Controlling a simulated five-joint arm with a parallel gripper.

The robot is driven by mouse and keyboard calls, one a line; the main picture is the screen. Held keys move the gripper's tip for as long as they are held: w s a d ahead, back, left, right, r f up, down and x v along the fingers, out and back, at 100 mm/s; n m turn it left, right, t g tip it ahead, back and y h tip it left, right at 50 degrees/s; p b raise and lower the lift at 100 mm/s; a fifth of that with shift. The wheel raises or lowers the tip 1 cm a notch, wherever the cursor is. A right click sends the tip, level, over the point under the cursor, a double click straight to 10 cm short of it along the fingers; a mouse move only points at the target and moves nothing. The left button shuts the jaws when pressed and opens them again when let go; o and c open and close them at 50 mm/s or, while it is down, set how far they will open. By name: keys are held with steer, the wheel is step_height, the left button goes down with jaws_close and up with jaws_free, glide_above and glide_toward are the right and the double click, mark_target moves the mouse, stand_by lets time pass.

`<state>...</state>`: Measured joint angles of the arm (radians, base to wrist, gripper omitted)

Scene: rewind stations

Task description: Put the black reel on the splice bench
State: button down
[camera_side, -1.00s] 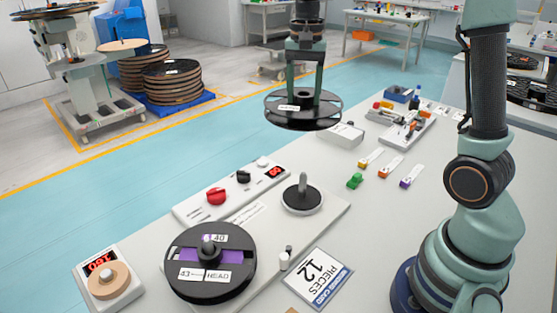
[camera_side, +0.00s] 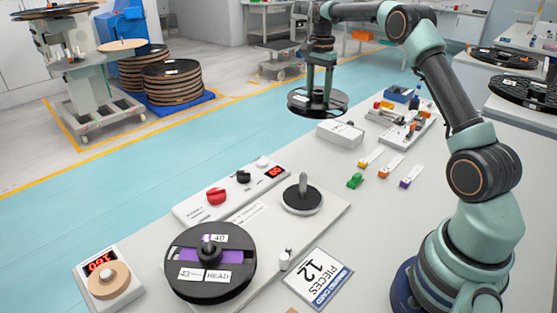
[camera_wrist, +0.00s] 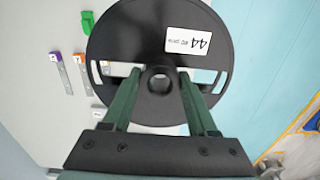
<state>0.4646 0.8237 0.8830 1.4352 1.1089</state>
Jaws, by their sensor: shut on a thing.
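My gripper (camera_side: 318,93) is shut on the hub of a black reel (camera_side: 338,103). The reel hangs roughly level in the air beyond the far edge of the white worktop, above the blue floor. In the wrist view the reel (camera_wrist: 130,40) fills the upper middle, with a white label reading 44, and the green fingers of my gripper (camera_wrist: 158,82) flank its hub. Another black reel (camera_side: 190,285) with purple tape and labels 40 and 43 HEAD sits on the plate at the front. I cannot tell which surface is the splice bench.
A bare spindle hub (camera_side: 302,198), a control panel (camera_side: 232,191) and a card marked 12 PIECES (camera_side: 318,278) are on the near worktop. A white box (camera_side: 340,133) and small coloured clips stand further back. More black reels (camera_side: 525,92) lie at the right.

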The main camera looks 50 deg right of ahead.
step_height(320, 180, down, 17)
steer(key=shift+f, duration=0.1)
stand_by(0.4)
steer(key=shift+f, duration=0.15)
steer(key=shift+c, duration=0.9)
jaws_free()
